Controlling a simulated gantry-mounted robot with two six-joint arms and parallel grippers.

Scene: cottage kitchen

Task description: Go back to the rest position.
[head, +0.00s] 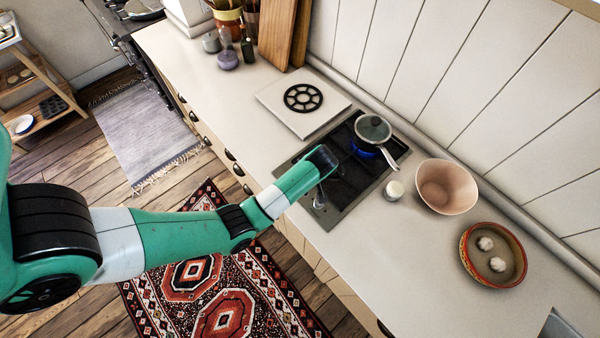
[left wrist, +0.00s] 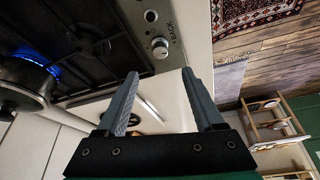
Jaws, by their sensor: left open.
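My left arm reaches in from the left in the head view, with its wrist over the front of the black gas hob (head: 345,190). The left gripper (left wrist: 165,85) shows its two grey fingers spread apart in the left wrist view, with nothing held between them. In the head view its fingers are hard to make out behind the wrist. The hob also shows in the left wrist view (left wrist: 100,40), with its control knobs close beyond the fingers. My right gripper is in neither view.
A patterned rug (head: 225,290) lies below.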

